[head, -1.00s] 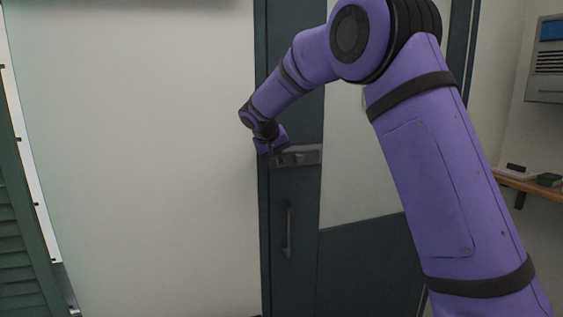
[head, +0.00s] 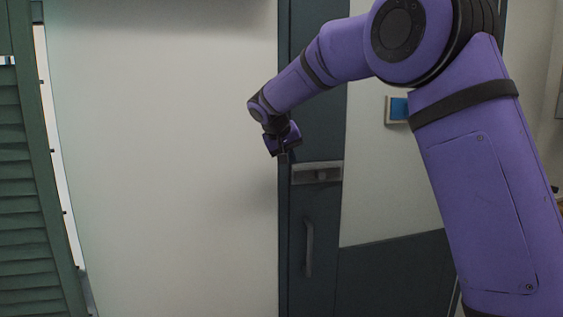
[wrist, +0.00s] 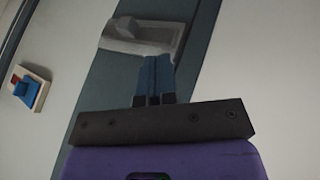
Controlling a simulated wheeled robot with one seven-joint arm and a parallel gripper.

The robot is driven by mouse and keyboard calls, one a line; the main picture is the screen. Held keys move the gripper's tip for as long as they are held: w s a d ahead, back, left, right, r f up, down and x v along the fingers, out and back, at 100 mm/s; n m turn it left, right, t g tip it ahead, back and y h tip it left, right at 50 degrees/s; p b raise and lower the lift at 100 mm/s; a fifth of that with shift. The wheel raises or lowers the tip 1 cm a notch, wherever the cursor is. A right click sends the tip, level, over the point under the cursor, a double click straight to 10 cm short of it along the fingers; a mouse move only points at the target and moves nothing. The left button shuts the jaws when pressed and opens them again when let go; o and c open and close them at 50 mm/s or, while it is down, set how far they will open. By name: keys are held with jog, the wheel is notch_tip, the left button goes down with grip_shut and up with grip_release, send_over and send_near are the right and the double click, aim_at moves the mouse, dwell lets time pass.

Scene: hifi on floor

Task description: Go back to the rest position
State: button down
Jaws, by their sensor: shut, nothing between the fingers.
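My gripper (head: 283,158) hangs from my purple arm in front of a dark door frame in the head view. It is beside and a little above the left end of a grey latch plate (head: 317,174). In the wrist view my gripper's fingers (wrist: 154,62) are together with nothing between them. They point toward the latch plate (wrist: 165,38), whose lower part they overlap. Whether the fingertips touch it, I cannot tell.
A pale wall panel (head: 160,160) fills the left. Green louvred shutters (head: 25,210) stand at the far left. A small framed blue panel (head: 397,109) is behind my arm.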

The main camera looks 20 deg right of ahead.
jog(key=s+d+r+y, duration=0.2)
jog(key=s+d, duration=0.1)
jog(key=s, duration=0.9)
jog(key=s+d+r+y, duration=0.15)
jog(key=s+d, duration=0.25)
jog(key=s, duration=0.8)
jog(key=s+f+y, duration=0.1)
jog(key=s+f, duration=0.2)
jog(key=s, duration=0.7)
jog(key=s+f+n+y, duration=0.1)
jog(key=s+f, duration=0.3)
jog(key=s, duration=0.7)
jog(key=shift+s+a+f+t, duration=0.15)
jog(key=shift+a+t, duration=0.15)
jog(key=shift+a, duration=0.1)
